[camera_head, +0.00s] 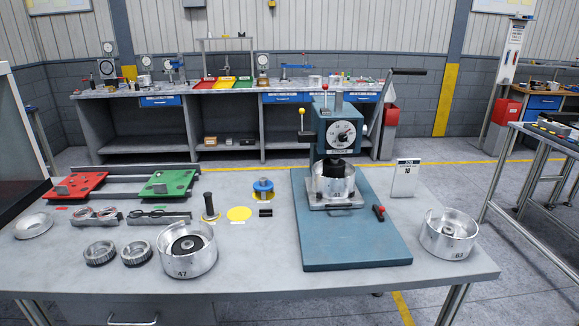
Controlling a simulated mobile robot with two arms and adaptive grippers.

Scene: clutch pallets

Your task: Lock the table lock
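A blue press (336,130) with a round dial stands on a blue base plate (345,240) at the right of the grey table. A small red-handled lever (379,212) sits at the right side of the base plate. It may be the table lock, but no label shows this. A metal cup (333,182) sits under the press head on a small grey plate (337,206). Neither of my grippers is in view.
A metal cup marked 47 (187,262) and another marked 63 (448,245) flank the press. A white sign (405,177) stands behind the lever. Red (80,187) and green (168,184) plates, rings and small tools fill the left. The front table edge is mostly clear.

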